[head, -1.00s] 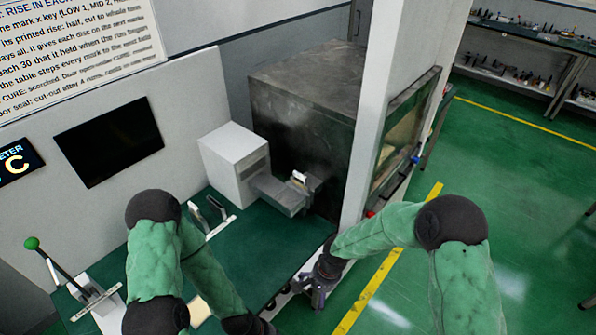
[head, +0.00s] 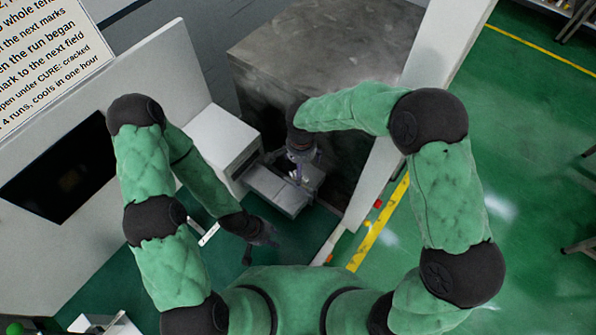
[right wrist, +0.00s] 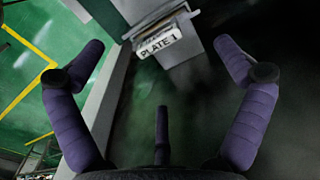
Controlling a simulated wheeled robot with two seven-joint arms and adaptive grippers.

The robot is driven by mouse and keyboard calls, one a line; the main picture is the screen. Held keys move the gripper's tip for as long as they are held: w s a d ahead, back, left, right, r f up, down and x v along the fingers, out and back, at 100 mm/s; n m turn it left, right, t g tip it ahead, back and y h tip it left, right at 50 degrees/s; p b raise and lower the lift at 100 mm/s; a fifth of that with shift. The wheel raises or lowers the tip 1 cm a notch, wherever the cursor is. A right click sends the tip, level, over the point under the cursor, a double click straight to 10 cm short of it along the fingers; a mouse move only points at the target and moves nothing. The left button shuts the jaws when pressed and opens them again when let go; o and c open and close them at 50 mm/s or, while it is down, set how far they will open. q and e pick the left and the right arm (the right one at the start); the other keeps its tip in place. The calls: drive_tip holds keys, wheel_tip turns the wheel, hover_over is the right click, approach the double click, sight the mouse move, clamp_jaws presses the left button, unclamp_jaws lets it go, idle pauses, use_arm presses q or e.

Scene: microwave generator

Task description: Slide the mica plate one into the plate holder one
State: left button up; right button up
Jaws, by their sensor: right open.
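A small white-faced block (right wrist: 162,43) lettered "PLATE", with any further marking unclear, sits at the end of a grey metal part in the right wrist view. I cannot tell whether it is the mica plate or the plate holder. My right gripper (right wrist: 150,58) is open, its purple fingers spread on either side with nothing between them. In the head view, the right gripper (head: 301,160) is over the end of the grey metal tray (head: 265,182) and partly hides it. My left gripper (head: 262,243) hangs low over the green bench, its fingers apart and empty.
A white box (head: 222,139) stands behind the tray, beside a large dark metal cabinet (head: 300,62). A pale post (head: 372,186) rises close to my right arm. A white strip (head: 209,234) lies on the bench near my left gripper.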

drive_tip(key=shift+s, duration=0.2)
drive_tip(key=shift+w+f, duration=0.15)
drive_tip(key=shift+f, duration=0.25)
drive_tip(key=shift+f+b, duration=0.5)
drive_tip(key=shift+f, duration=0.2)
use_arm(q)
wheel_tip(320, 180, down, 4)
drive_tip(key=b, duration=0.3)
drive_tip(key=shift+f, duration=0.2)
use_arm(e)
wheel_tip(320, 180, down, 5)
drive_tip(key=shift+f, duration=0.1)
use_arm(q)
wheel_tip(320, 180, down, 2)
drive_tip(key=shift+b, duration=1.2)
use_arm(e)
drive_tip(key=shift+f, duration=0.85)
use_arm(q)
drive_tip(key=shift+f+b, duration=0.65)
